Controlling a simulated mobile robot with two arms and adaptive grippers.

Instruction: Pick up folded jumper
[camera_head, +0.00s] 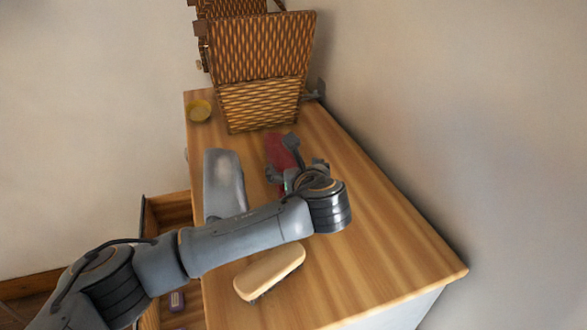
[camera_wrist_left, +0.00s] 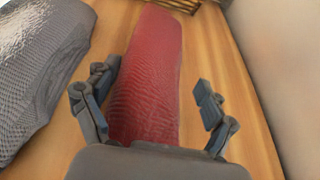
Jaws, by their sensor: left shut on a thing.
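The folded jumper (camera_head: 278,150) is a long red knitted bundle lying on the wooden dresser top, partly hidden by my left gripper (camera_head: 290,170) in the head view. In the left wrist view the red jumper (camera_wrist_left: 150,70) runs away from the camera between the two fingers of my left gripper (camera_wrist_left: 153,92). The gripper is shut on the jumper at its near end. The left finger lies close against the jumper; a strip of wood shows beside the right finger. My right gripper is in neither view.
A grey bundle (camera_head: 224,183) lies left of the jumper. A pale-backed brush (camera_head: 270,273) lies in front. An open drawer (camera_head: 168,212) juts out left; a wall is at the right.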

